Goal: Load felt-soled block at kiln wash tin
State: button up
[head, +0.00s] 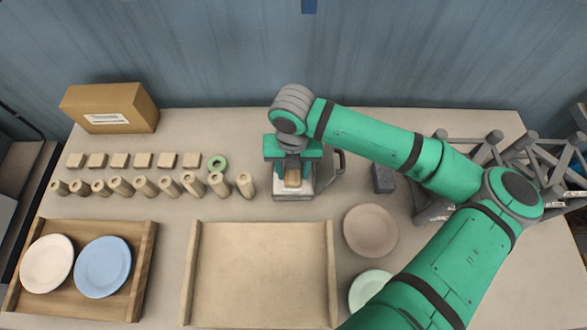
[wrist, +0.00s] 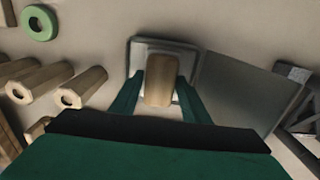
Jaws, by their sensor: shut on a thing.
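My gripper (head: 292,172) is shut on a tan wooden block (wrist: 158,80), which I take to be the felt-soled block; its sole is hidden. The block also shows below my gripper in the head view (head: 292,179). It stands upright between the two green fingers. Behind and beneath it is a pale, square, grey-rimmed tin (head: 306,190), seemingly the kiln wash tin, also in the wrist view (wrist: 138,50). A flat grey panel (wrist: 235,92), like an open lid, lies to its right. I cannot tell whether the block touches the tin's inside.
Several wooden posts (head: 145,187) and small square blocks (head: 143,160) stand in rows to the left, with a green ring (head: 217,163). A carton (head: 112,107) is behind. An empty wooden tray (head: 262,270), a tray of plates (head: 136,300) and a loose pinkish plate (head: 370,229) are in front.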

aim_at(291, 171)
jog(key=shift+r, duration=0.1)
jog(key=shift+w+r, duration=0.1)
jog(key=shift+r, duration=1.55)
jog(key=shift+s+r, duration=0.2)
jog(key=shift+r, duration=1.55)
jog(key=shift+w+a, duration=0.1)
jog(key=shift+w, duration=0.1)
jog(key=shift+d, duration=0.2)
jog(key=shift+a, duration=0.35)
